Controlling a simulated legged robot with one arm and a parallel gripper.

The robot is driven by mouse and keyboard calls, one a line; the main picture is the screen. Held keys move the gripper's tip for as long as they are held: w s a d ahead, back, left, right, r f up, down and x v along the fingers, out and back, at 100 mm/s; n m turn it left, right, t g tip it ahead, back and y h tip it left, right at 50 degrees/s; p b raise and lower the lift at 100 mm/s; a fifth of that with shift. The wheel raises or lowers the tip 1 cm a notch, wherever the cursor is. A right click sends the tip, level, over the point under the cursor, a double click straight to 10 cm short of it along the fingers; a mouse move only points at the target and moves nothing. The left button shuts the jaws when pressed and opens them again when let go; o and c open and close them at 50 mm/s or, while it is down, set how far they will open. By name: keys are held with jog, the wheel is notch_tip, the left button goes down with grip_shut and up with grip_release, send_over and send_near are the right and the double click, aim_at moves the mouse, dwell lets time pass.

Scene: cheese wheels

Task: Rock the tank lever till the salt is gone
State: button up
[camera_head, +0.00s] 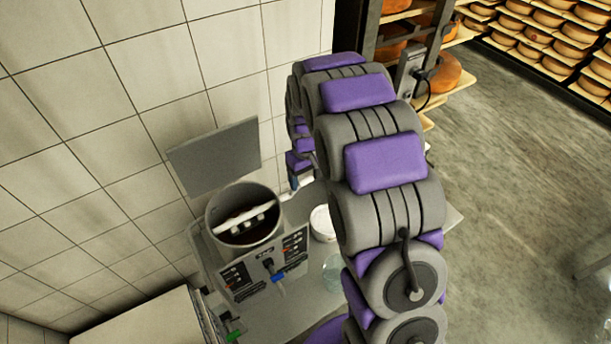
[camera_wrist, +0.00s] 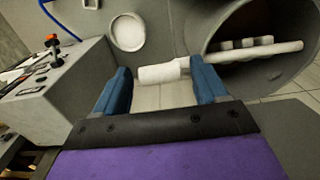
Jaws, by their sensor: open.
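The tank (camera_head: 213,222) is a grey open cylinder with a dark inside, standing against the tiled wall in the head view. A white bar with short pegs (camera_head: 247,219) lies across its mouth. The white lever (camera_head: 301,184) sticks out at the tank's right. In the wrist view the tank (camera_wrist: 212,38) is at the right, and the lever's white rounded grip (camera_wrist: 163,72) shows between my gripper's fingertips. My gripper (camera_wrist: 160,73) is open, with a blue finger on each side of the grip. I cannot tell whether either finger touches it. Salt cannot be made out.
A control box (camera_wrist: 50,85) with an orange-topped stick is left in the wrist view. A grey panel (camera_head: 215,157) stands behind the tank. A white tub (camera_head: 322,222) and a clear vessel (camera_head: 333,273) are beside it. Cheese shelves (camera_head: 550,30) are far right; the floor between is clear.

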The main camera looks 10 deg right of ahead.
grip_shut()
dwell(0.6)
